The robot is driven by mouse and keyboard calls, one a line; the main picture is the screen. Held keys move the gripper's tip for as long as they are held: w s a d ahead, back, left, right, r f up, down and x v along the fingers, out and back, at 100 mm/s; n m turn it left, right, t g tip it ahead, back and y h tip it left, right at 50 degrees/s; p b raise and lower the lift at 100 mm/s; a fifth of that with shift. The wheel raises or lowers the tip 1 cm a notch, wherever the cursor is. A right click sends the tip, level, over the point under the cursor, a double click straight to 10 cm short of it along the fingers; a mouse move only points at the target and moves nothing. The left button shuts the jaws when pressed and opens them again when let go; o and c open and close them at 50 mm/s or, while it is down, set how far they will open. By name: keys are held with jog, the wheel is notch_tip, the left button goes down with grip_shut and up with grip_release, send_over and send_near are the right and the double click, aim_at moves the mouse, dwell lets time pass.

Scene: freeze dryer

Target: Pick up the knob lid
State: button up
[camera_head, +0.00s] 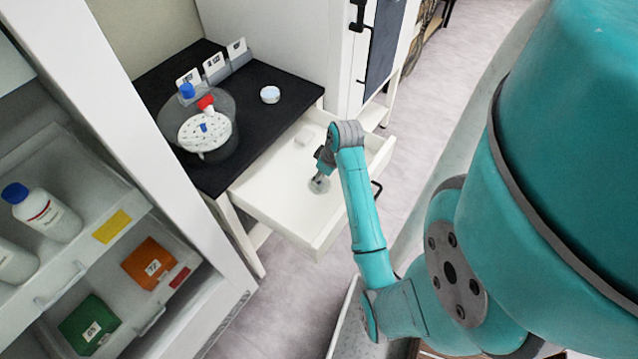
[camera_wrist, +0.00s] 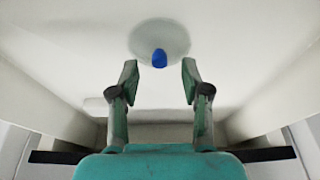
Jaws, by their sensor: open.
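A knob lid, a round pale translucent disc with a blue knob (camera_wrist: 159,58), lies on the floor of the open white drawer. The disc (camera_head: 319,185) also shows in the head view, partly covered by my gripper. My gripper (camera_wrist: 159,76) is open and empty. Its two fingers stand to either side of the knob's line, a little short of it in the wrist view. In the head view my gripper (camera_head: 321,177) points down into the drawer (camera_head: 275,205) just over the disc.
The drawer's walls surround my gripper, and a small white block (camera_head: 304,137) lies near its back. On the black tabletop (camera_head: 262,97) stand a clear round vessel (camera_head: 225,135) with a white top, labelled cards and a small white round dish (camera_head: 270,94). Shelves with bottles (camera_head: 45,215) are at left.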

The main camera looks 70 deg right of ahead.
jog(key=shift+x, duration=0.95)
grip_shut()
